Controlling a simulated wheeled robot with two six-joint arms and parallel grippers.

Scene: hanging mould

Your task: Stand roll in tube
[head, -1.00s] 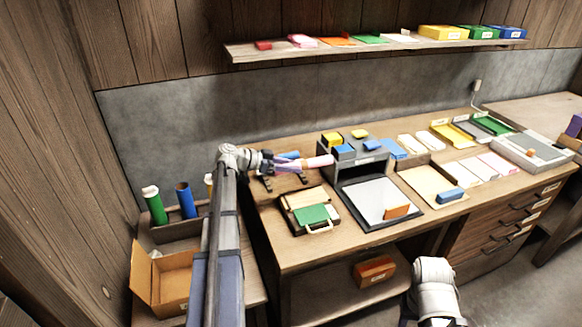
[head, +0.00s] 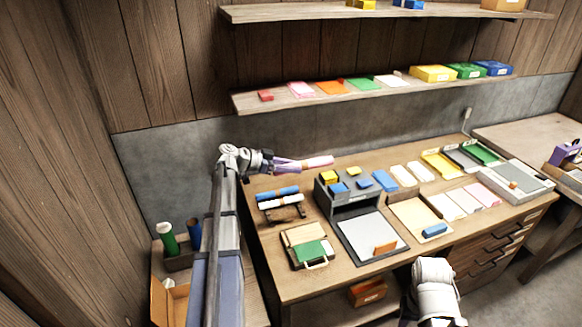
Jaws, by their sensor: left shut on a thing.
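My left gripper (head: 288,165) is shut on a pink roll (head: 319,162). The roll lies roughly level and points to the right, above the back of the desk, clear of the rack. A blue roll (head: 277,193) and a white roll (head: 281,202) lie on the small dark rack (head: 292,215) below it. At the lower left, a green roll with a pale top (head: 166,238) and a blue roll or tube (head: 194,234) stand upright in a holder (head: 179,262). My right arm shows at the bottom, but its gripper is not visible.
The desk (head: 300,287) holds a grey organiser (head: 345,206), a dark-framed tray (head: 372,254), a green-fronted case (head: 313,252) and several coloured pads. A shelf (head: 300,101) runs along the wall above. An open cardboard box (head: 170,302) stands below the upright holder.

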